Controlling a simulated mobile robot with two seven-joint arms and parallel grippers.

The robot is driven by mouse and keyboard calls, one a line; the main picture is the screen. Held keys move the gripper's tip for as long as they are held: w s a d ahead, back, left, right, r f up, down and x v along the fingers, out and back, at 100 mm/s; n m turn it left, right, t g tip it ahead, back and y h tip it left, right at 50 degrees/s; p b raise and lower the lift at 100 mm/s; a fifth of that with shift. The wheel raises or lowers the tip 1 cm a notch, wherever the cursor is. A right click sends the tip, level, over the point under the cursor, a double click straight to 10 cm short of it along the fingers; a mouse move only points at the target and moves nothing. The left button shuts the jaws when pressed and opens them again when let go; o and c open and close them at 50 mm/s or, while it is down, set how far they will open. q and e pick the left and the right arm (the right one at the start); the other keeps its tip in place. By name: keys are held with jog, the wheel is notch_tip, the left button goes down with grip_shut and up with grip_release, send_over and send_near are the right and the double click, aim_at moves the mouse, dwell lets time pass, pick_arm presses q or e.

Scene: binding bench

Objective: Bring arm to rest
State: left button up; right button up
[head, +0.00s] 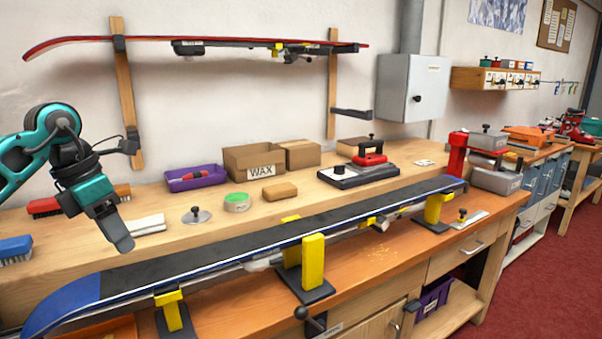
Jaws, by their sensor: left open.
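My left arm comes in from the left edge, teal and black. My left gripper (118,235) points down over the left part of the bench, above the back edge of the blue-edged ski (240,243). It is open, and I see nothing held in it. Its fingers overlap each other from this angle, so the gap between them is hidden. My right gripper is not in view.
The ski rests on yellow supports (314,262) along the bench. Brushes (45,206), a purple tray (196,177), a wax box (255,161) and a black-based red-handled tool (358,175) stand behind it. Another ski (225,39) hangs on the wall.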

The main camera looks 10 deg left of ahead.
pick_arm(q)
jog(key=d+f+n+t+h+p, duration=0.1)
jog(key=d+f+n+t+h, duration=0.3)
jog(key=d+h, duration=0.7)
jog(key=d+f+n+t+h, duration=0.2)
jog(key=d+f+n+h, duration=0.3)
jog(key=d, duration=1.2)
jog(key=s+a+f+n+t+y+p, duration=0.1)
jog(key=s+a+f+n+t+y, duration=0.15)
jog(key=f+n+t+y, duration=0.6)
jog(key=s+a+f+n+t+y, duration=0.1)
jog(key=a+f+n+y, duration=0.15)
jog(key=n, duration=1.15)
jog(key=s+a+f+n+g+y, duration=0.2)
jog(key=s+f+n+g+y, duration=0.3)
jog(key=s+f+n, duration=0.3)
jog(key=s+f+g, duration=0.1)
jog(key=s+f, duration=0.3)
jog(key=f, duration=0.1)
jog(key=shift+s+a+f+p, duration=0.15)
jog(key=shift+s+a+p, duration=0.05)
jog(key=shift+a+p, duration=0.1)
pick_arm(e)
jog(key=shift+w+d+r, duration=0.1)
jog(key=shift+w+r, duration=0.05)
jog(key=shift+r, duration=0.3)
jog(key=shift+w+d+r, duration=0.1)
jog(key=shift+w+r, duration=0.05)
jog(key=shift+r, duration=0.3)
